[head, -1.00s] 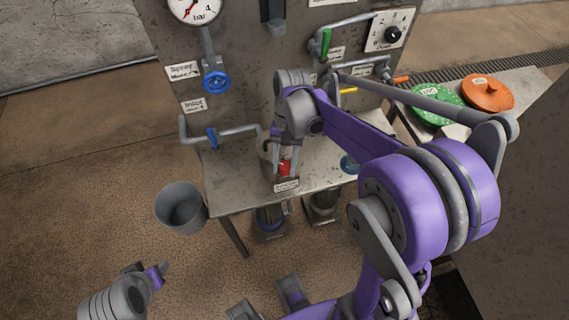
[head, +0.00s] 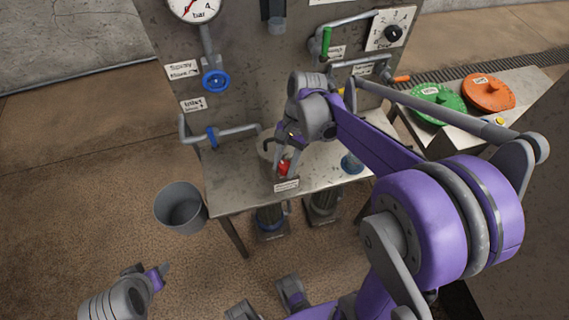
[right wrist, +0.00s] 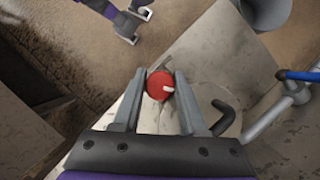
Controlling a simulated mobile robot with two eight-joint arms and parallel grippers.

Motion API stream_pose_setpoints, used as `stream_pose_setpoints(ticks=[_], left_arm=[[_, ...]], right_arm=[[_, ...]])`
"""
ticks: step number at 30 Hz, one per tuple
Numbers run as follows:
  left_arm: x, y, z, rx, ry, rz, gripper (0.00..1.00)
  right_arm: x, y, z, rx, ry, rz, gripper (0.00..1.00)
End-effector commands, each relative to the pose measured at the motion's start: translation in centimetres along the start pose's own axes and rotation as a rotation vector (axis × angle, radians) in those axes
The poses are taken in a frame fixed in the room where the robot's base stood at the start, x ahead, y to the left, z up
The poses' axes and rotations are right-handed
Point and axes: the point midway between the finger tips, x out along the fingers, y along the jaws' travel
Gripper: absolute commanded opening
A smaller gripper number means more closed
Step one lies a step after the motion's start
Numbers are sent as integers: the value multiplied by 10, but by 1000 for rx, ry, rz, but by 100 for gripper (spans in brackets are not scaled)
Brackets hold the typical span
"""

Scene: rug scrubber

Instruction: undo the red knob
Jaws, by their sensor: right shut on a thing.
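The red knob (head: 284,167) sits at the front of the steel bench, above a small label. In the right wrist view the red knob (right wrist: 160,86) is a round red disc with a pale mark, between the two fingers. My right gripper (head: 281,163) is shut on the knob, its fingers (right wrist: 159,88) on either side of it. In the head view the fingers partly cover the knob. My left gripper (head: 163,272) is at the lower left, away from the bench; the gap between its fingers is not clear.
A grey bucket (head: 181,208) stands on the floor left of the bench (head: 232,190). Blue valves (head: 215,79), pipes and a gauge (head: 196,8) are on the upright panel. Green (head: 438,106) and orange (head: 487,92) discs lie on a side table.

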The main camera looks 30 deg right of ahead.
Motion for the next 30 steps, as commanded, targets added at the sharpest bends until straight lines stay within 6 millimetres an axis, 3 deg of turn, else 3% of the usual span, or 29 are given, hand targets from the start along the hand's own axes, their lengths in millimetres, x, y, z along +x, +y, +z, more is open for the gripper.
stream_pose_setpoints(ticks=[9, 23, 24, 28, 30], left_arm=[[1, 0, 1, 0, -1, 0, 50], [1, 0, 1, 0, -1, 0, 50], [1, 0, 1, 0, -1, 0, 50], [1, 0, 1, 0, -1, 0, 50], [1, 0, 1, 0, -1, 0, 50]], right_arm=[[0, 0, 0, 104, 0, -43, 0], [0, 0, 0, 118, 1, -50, 0], [0, 0, 0, 118, 1, -50, 45], [0, 0, 0, 117, 1, -49, 69], [0, -1, 0, 117, 1, -50, 72]])
